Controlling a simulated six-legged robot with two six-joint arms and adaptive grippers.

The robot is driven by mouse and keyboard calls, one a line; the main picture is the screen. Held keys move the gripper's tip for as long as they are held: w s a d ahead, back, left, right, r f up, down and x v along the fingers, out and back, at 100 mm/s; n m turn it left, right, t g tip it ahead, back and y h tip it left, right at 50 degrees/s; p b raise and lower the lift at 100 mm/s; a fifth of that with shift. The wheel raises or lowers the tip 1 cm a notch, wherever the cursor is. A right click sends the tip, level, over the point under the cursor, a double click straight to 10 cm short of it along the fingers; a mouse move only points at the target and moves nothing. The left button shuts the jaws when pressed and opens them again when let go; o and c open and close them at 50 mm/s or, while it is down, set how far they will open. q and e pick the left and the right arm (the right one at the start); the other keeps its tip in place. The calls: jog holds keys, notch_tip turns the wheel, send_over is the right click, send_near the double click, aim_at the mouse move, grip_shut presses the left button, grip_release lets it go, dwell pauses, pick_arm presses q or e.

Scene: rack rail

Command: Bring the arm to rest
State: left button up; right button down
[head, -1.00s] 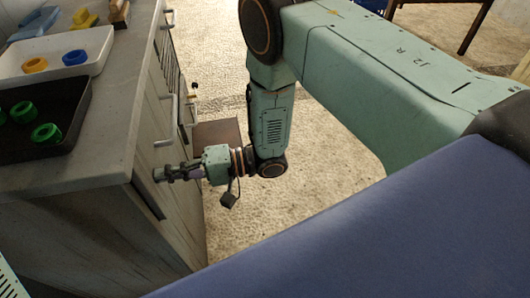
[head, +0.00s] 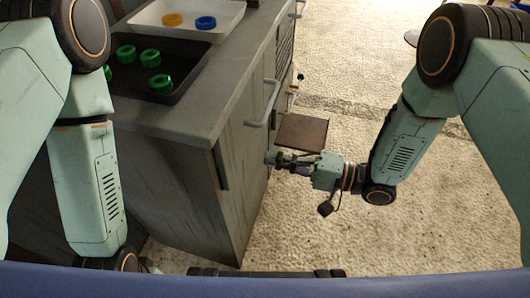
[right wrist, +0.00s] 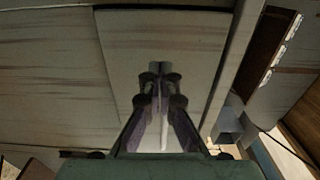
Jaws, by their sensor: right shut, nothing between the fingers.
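My right gripper (head: 272,158) is shut and empty in the head view. It points left at the wooden side of the grey-topped counter (head: 180,118), low beside it; I cannot tell whether it touches. In the right wrist view the two fingers (right wrist: 153,80) meet in front of a pale panel. My right arm (head: 408,145) hangs bent, with its forearm level. My left arm (head: 90,185) hangs down at the left of the head view. Its gripper does not show; the lower end is hidden behind my blue body edge.
On the counter are a black tray (head: 196,72) with several green rings and a white tray (head: 233,18) with a yellow ring (head: 172,19) and a blue ring (head: 205,23). Handles (head: 265,105) stick out from the counter front. A brown panel (head: 302,132) lies beyond the gripper. Open floor (head: 340,50) is to the right.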

jog(key=v, duration=0.6)
jog(key=shift+d+p, duration=0.4)
jog(key=shift+s, duration=0.15)
jog(key=s+d+f+n+t+h, duration=0.1)
jog(key=d+f+h, duration=0.2)
jog(key=f+h, duration=0.25)
jog(key=s+d+f+n+t+h, duration=0.1)
jog(key=s+d+f+h, duration=0.15)
jog(key=f+h, duration=0.35)
jog(key=s+d+g+h, duration=0.3)
jog(key=s+d, duration=0.1)
jog(key=s, duration=0.6)
jog(key=s+d+f+g+h, duration=0.1)
jog(key=s+d+g+h, duration=0.2)
jog(key=s, duration=0.7)
jog(key=shift+d+f+n+g, duration=0.3)
jog(key=shift+d, duration=0.4)
